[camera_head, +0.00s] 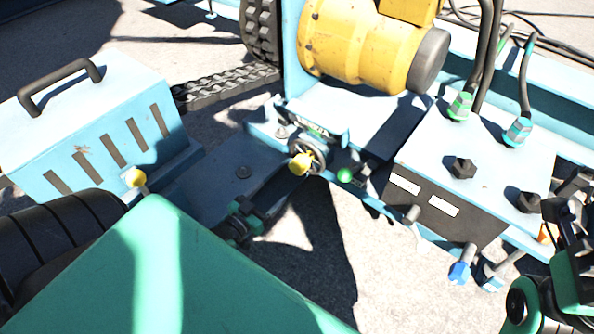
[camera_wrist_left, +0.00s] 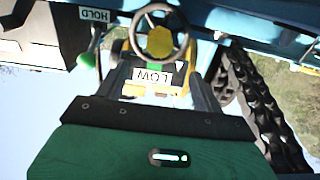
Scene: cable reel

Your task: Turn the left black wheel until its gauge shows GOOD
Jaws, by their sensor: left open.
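The black wheel (camera_head: 321,152) with a yellow knob (camera_head: 300,165) sits at the front edge of the blue machine, near the middle of the head view. It also shows at the top of the left wrist view (camera_wrist_left: 135,36). Below it there, the gauge label (camera_wrist_left: 153,75) reads LOW, upside down. My left gripper (camera_head: 243,217) is open and empty, below and left of the wheel and apart from it. In the wrist view its fingers (camera_wrist_left: 156,92) stand either side of the label, short of the wheel. My right gripper (camera_head: 566,215) shows partly at the right edge; its jaws are unclear.
A green-knobbed lever (camera_head: 345,175) stands just right of the wheel, near a HOLD label (camera_wrist_left: 95,15). A dark-fronted box (camera_head: 445,205) with bolts and hoses lies further right. A yellow motor (camera_head: 362,48) is behind. A blue box (camera_head: 95,120) with a handle stands left.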

